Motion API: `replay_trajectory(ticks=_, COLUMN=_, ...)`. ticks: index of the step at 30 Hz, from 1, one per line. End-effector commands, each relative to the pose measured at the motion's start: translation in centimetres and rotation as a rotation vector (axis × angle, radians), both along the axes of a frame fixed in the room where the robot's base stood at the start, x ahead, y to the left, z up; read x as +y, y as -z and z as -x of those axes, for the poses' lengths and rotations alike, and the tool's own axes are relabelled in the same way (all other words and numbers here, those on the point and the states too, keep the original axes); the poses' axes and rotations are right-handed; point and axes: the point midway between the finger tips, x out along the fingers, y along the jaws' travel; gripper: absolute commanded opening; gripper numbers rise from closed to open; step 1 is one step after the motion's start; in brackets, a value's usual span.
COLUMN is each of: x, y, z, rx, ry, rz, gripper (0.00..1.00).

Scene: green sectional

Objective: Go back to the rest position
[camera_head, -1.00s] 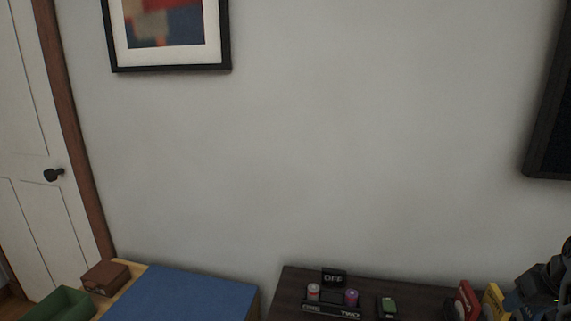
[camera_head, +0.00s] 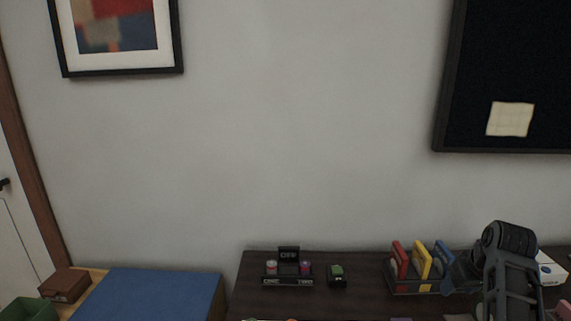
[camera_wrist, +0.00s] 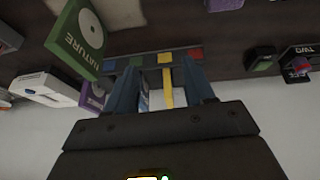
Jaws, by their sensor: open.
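In the wrist view my gripper (camera_wrist: 163,88) is open. Its two blue-grey fingers stand apart, with nothing clearly held. A rack (camera_wrist: 150,58) with coloured slots and a thin yellow item (camera_wrist: 167,85) show beyond and between the fingers; I cannot tell how far off they are.
The rack holds red (camera_head: 399,262), yellow (camera_head: 422,264) and blue (camera_head: 444,262) cases. A small stand (camera_head: 289,280) and a dark box with a green top (camera_head: 337,276) are left of it. A green NATURE case (camera_wrist: 80,40) is near my gripper. A blue-topped surface (camera_head: 150,293) is left.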

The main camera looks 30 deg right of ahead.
Motion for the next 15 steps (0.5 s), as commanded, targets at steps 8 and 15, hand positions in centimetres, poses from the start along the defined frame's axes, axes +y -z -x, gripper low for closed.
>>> replay_trajectory(ticks=8, x=2.0, y=2.5, z=1.0, rx=-0.001, ry=-0.022, rz=0.083, gripper=0.53)
replay_trajectory(ticks=15, x=5.3, y=5.2, z=2.6, rx=-0.026, ry=-0.072, rz=0.194, gripper=0.53)
